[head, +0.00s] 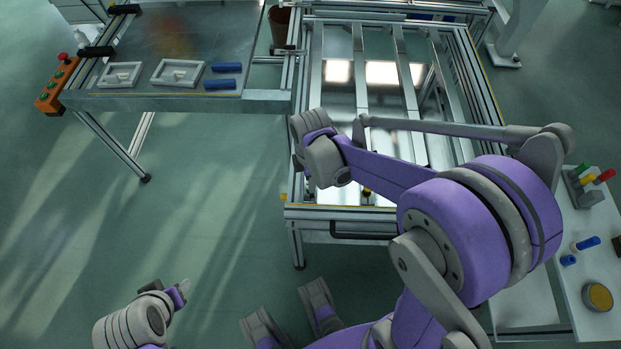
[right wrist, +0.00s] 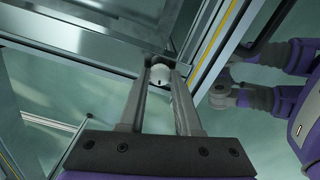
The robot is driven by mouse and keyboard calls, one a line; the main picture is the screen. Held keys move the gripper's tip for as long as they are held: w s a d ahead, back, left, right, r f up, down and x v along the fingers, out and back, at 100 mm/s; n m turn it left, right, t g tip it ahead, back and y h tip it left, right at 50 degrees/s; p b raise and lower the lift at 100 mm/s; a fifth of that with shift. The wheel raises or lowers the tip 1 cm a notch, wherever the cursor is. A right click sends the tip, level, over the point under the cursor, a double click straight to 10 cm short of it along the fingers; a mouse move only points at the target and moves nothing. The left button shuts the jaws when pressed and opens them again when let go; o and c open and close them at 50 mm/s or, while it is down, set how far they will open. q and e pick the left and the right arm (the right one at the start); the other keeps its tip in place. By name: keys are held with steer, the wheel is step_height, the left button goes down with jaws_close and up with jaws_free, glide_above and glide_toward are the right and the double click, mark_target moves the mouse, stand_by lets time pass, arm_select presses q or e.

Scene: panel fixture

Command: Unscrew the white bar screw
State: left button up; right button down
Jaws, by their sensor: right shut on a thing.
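The white bar screw (right wrist: 160,77) shows as a small rounded white head between the fingertips in the right wrist view. My right gripper (right wrist: 162,70) is shut on it, with one finger on each side, beside the aluminium frame. Whether the screw is still seated in the frame is hidden. In the head view the right arm reaches to the left edge of the panel fixture (head: 297,196), and its wrist hides the fingers and the screw. My left gripper (head: 183,287) is low on the left over the floor, away from the fixture. Its fingers are too small to judge.
A side table (head: 130,102) at upper left holds two grey trays (head: 120,75) (head: 178,73) and blue pieces (head: 222,68). An orange button box (head: 55,85) is at its left edge. A white table (head: 548,260) with coloured tools stands right. The floor at left is clear.

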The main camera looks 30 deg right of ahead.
steer(key=c, duration=0.6)
jaws_free()
steer(key=shift+r, duration=0.1)
step_height(320, 180, up, 11)
steer(key=p, duration=0.2)
steer(key=shift+f, duration=0.2)
steer(key=s+a+r+m+t+p, duration=0.3)
steer(key=s+r+m+t+p, duration=0.2)
steer(key=s+r+m+p, duration=0.4)
steer(key=s+m+p, duration=0.1)
steer(key=m, duration=0.4)
steer(key=shift+a+r+m, duration=0.15)
steer(key=shift+r+m, duration=0.1)
steer(key=shift+m, duration=0.15)
